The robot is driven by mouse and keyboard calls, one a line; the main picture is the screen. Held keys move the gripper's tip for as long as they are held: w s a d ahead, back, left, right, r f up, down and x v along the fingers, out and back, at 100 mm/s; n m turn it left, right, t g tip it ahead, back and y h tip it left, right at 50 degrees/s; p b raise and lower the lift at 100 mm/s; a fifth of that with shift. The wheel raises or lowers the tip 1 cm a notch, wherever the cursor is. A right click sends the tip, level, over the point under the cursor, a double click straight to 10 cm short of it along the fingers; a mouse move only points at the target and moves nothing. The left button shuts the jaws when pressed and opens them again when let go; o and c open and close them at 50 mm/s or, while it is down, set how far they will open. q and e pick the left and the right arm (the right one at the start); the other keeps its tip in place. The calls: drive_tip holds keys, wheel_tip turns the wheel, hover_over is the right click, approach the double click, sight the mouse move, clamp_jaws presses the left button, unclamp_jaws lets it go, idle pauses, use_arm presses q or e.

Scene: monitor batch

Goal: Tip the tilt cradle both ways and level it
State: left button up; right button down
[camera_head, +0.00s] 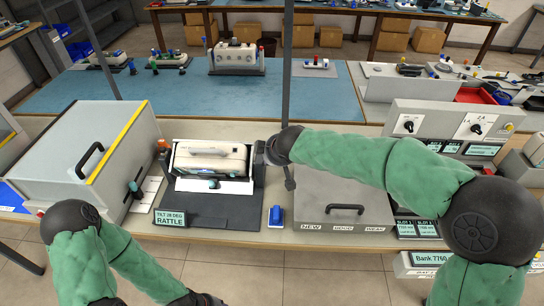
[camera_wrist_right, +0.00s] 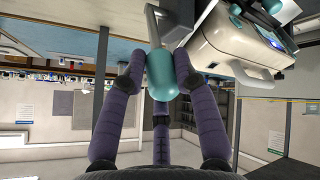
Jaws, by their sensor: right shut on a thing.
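The tilt cradle (camera_head: 210,205) stands on the bench left of centre, a dark base with side posts. A cream monitor (camera_head: 222,160) with a carry handle sits in it, tilted back. The cradle's sign (camera_head: 171,218) appears to read "TILT 28 DEG RATTLE". In the right wrist view my right gripper (camera_wrist_right: 160,78) is shut around a teal knob (camera_wrist_right: 161,60) on a grey lever, with the monitor (camera_wrist_right: 232,45) close beside it. In the head view my right wrist is at the cradle's right side and the fingers are hidden.
A large grey box (camera_head: 75,145) with a yellow edge stands left of the cradle. A grey lidded bin (camera_head: 340,200) is close on the right, below my right arm. A blue block (camera_head: 276,214) lies between. A control panel (camera_head: 455,125) stands at the right.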

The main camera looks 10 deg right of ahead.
drive_tip(key=shift+a, duration=0.35)
drive_tip(key=c, duration=1)
unclamp_jaws()
drive_tip(key=shift+a, duration=0.2)
drive_tip(key=shift+d, duration=0.2)
drive_tip(key=shift+r, duration=0.1)
drive_tip(key=shift+s+r, duration=0.2)
drive_tip(key=v, duration=1.1)
drive_tip(key=shift+s+d, duration=0.1)
drive_tip(key=shift+s, duration=0.05)
